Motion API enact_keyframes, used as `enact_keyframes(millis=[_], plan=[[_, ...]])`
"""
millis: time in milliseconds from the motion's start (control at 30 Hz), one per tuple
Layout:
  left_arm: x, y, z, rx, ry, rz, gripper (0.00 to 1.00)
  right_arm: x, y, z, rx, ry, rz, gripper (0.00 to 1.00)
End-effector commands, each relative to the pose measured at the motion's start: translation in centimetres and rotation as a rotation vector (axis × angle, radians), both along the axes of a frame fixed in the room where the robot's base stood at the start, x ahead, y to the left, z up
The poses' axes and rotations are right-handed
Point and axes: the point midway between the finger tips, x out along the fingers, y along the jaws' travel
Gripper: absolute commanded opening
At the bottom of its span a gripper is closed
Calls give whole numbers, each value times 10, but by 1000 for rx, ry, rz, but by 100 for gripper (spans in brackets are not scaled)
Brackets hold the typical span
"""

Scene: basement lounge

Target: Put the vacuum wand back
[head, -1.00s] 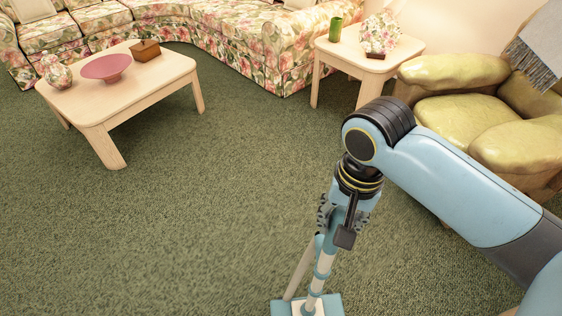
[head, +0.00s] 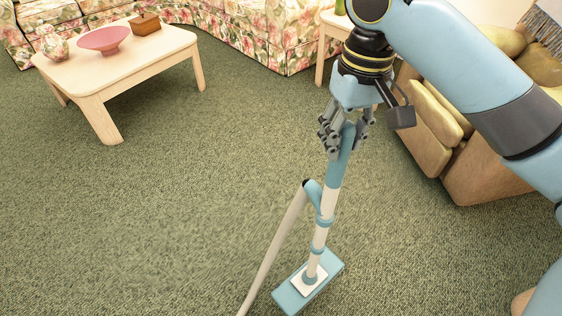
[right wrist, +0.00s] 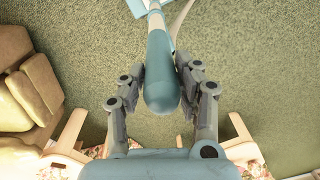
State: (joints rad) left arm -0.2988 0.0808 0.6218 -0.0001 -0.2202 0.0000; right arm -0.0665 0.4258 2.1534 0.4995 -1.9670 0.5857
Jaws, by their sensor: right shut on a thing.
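The vacuum wand (head: 327,205) is blue and off-white, with a flat blue floor head (head: 322,274) at its lower end and a pale hose (head: 275,245) joined to its side. In the head view it stands nearly upright, leaning slightly, at the lower middle. I cannot tell whether its head touches the carpet. My right gripper (head: 345,132) is shut on the wand's blue top handle. In the right wrist view the handle (right wrist: 160,75) lies between the two fingers of the gripper (right wrist: 161,82). My left gripper is not in view. No holder for the wand shows.
A low wooden coffee table (head: 125,62) with a bowl (head: 104,40), a vase and a box stands at upper left. A floral sofa (head: 270,35) runs behind. A green-yellow armchair (head: 480,160) stands close on the right, behind my arm. The green carpet at left is clear.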

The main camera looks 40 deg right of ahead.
Motion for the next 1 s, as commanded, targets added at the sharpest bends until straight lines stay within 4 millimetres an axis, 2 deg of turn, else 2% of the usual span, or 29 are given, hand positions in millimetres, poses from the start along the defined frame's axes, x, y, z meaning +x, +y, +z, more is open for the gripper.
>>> enact_keyframes(millis=[267, 500, 600, 833, 1000], plan=[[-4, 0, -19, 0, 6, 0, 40, 41, 23, -28, 9, -4, -2, 0], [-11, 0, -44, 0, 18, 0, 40, 82, 45, -58, 7, -2, 0, 0], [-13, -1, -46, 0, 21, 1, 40, 93, 49, -62, 5, -2, -1, 0], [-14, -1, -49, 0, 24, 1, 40, 100, 52, -70, 2, -2, 0, 0], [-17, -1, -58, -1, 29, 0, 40, 99, 52, -94, 2, 0, -1, 0]])
